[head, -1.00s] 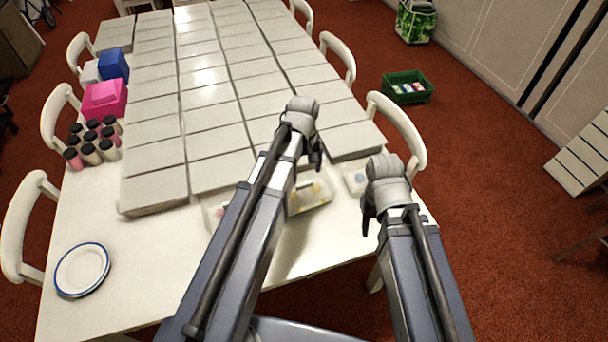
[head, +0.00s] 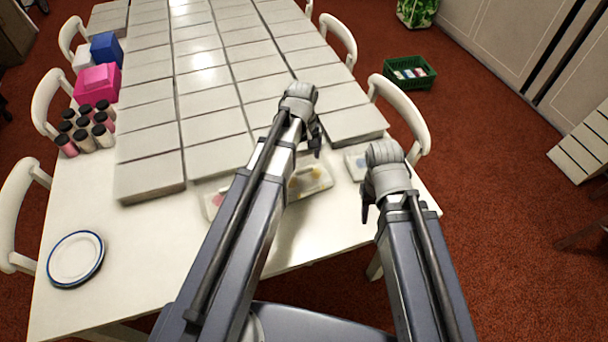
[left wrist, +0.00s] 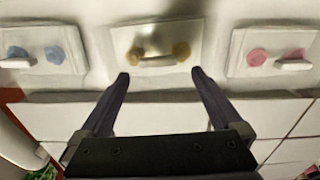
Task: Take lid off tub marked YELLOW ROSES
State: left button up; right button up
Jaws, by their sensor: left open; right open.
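A pale tub with yellow rose marks (head: 318,177) stands near the table's front edge, partly hidden by my left arm. In the left wrist view its lid (left wrist: 148,38) carries two yellow roses and a pale bar handle (left wrist: 158,62). A tub with pink roses (head: 214,200) and one with blue roses (head: 354,160) stand on either side of it. No lettering is legible. My left gripper (head: 315,150) is open and empty over the yellow tub's area; its fingertips (left wrist: 160,76) lie just beside the lid, either side of the handle. My right gripper (head: 367,208) is open, near the blue tub.
Rows of flat white boxes (head: 150,150) cover most of the table behind the tubs. Dark-capped bottles (head: 100,135), a pink box (head: 98,84) and a blue box (head: 106,47) stand at the left. A blue-rimmed plate (head: 76,258) lies front left. A green crate (head: 409,78) is on the floor.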

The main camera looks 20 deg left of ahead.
aim_at(304, 169)
pick_arm(q)
jog(key=f+b, duration=0.4)
jog(key=f, duration=0.1)
jog(key=shift+d, duration=0.2)
pick_arm(e)
notch_tip(304, 169, down, 5)
jog(key=shift+r, duration=0.1)
pick_arm(q)
jog(key=shift+r, duration=0.15)
pick_arm(e)
jog(key=shift+r, duration=0.1)
pick_arm(q)
jog(key=c, duration=1.3)
jog(key=shift+o, duration=0.2)
jog(key=shift+r, duration=0.1)
notch_tip(304, 169, up, 10)
jog(key=p, duration=1)
pick_arm(e)
notch_tip(304, 169, up, 10)
